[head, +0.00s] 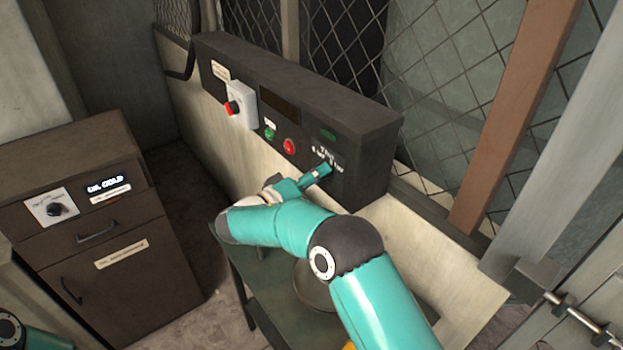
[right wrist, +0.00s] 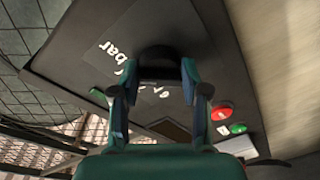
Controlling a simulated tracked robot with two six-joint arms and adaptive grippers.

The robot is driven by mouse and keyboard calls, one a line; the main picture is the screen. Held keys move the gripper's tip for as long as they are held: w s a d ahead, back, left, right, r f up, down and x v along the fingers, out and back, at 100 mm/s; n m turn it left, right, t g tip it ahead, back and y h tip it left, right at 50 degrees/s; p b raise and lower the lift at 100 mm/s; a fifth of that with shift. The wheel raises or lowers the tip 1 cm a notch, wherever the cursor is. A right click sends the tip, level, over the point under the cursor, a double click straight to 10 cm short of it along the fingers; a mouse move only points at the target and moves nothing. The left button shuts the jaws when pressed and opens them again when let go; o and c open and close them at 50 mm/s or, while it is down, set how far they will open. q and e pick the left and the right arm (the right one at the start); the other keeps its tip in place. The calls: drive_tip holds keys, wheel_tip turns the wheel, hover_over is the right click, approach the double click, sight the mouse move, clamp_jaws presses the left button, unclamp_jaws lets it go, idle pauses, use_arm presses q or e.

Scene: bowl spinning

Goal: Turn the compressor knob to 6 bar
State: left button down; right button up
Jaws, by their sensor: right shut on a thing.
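The compressor control panel (head: 365,135) is a long dark box on a pale housing. My right gripper (head: 322,170) is at the panel's right end, below some white markings. In the right wrist view, my right gripper (right wrist: 158,80) has its fingers on either side of the dark round compressor knob (right wrist: 158,56) and is shut on it. White lettering with "bar" (right wrist: 108,50) shows beside the knob. The knob is hidden by the gripper in the head view, and the knob's pointer setting cannot be read. My left gripper is out of view.
A green button (head: 269,134), a red button (head: 289,146) and a red switch on a white plate (head: 240,105) sit left of the knob. A brown cabinet (head: 120,255) stands left. Wire mesh (head: 440,90) rises behind the panel. A dark green table (head: 265,300) lies under my arm.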

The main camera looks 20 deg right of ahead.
drive_tip(key=shift+d+n+b, duration=0.2)
drive_tip(key=shift+n+b, duration=0.95)
drive_tip(key=shift+n, duration=0.05)
drive_tip(key=shift+n+g+b, duration=0.35)
drive_tip(key=shift+n+g, duration=0.05)
drive_tip(key=shift+n, duration=0.5)
drive_tip(key=shift+r+n, duration=0.15)
drive_tip(key=shift+n, duration=0.65)
drive_tip(key=n+p, duration=0.1)
drive_tip(key=n, duration=0.2)
drive_tip(key=shift+r+g, duration=0.15)
drive_tip(key=shift+g, duration=0.25)
drive_tip(key=n+p, duration=0.2)
drive_tip(key=n, duration=0.2)
drive_tip(key=shift+w+g, duration=0.1)
drive_tip(key=shift+g, duration=0.2)
drive_tip(key=n+p, duration=0.1)
drive_tip(key=n, duration=0.1)
drive_tip(key=shift+n, duration=0.3)
drive_tip(key=shift+n+g, duration=0.4)
drive_tip(key=shift+n, duration=0.7)
